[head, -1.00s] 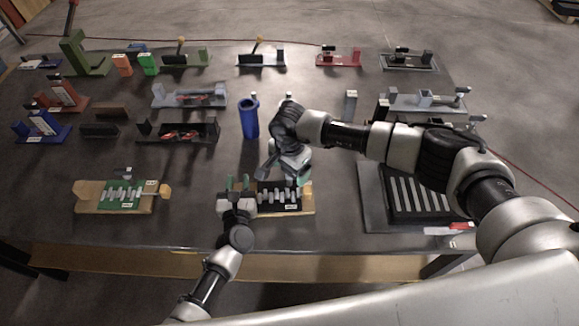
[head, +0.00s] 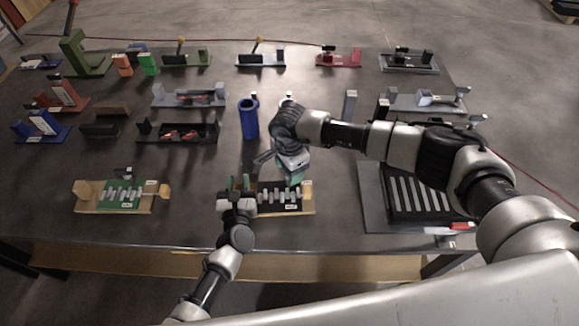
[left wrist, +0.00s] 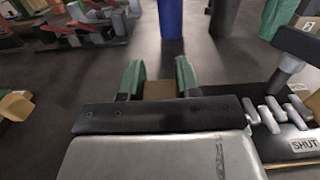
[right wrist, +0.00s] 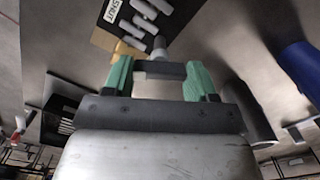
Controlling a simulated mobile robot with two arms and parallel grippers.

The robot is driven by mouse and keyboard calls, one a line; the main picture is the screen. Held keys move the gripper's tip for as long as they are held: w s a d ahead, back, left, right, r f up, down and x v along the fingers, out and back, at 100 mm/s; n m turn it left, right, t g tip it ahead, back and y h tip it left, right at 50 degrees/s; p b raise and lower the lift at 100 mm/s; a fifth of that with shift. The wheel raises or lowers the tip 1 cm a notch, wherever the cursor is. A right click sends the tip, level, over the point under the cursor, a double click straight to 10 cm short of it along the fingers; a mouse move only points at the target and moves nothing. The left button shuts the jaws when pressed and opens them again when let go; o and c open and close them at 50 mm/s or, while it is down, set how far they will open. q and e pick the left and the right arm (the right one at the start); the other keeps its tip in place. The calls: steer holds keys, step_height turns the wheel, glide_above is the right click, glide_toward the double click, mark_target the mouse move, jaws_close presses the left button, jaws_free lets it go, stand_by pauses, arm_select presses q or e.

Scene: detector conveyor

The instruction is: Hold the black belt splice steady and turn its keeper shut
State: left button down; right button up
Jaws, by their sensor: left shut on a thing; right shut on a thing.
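The black belt splice (head: 278,205), a black plate with a row of grey lacing pieces and a white label reading SHUT, lies on a pale wooden base near the table's front edge. My left gripper (head: 239,183) is at its left end. In the left wrist view, its green fingers (left wrist: 160,80) are shut on the wooden block (left wrist: 159,90) at that end. My right gripper (head: 294,179) is above the splice's right part. The keeper's exact angle is unclear.
A similar green splice (head: 124,194) on a wooden base stands to the left. A blue cylinder (head: 249,118) stands behind. A black slatted tray (head: 405,195) lies to the right. Several fixtures line the back. The table between the two splices is clear.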

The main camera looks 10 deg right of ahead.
steer(key=m, duration=0.5)
steer(key=shift+m, duration=0.4)
stand_by(0.3)
steer(key=o, duration=0.9)
steer(key=shift+o, duration=0.2)
step_height(320, 180, up, 12)
arm_select(q)
steer(key=c, duration=0.7)
jaws_free()
steer(key=shift+c, duration=0.2)
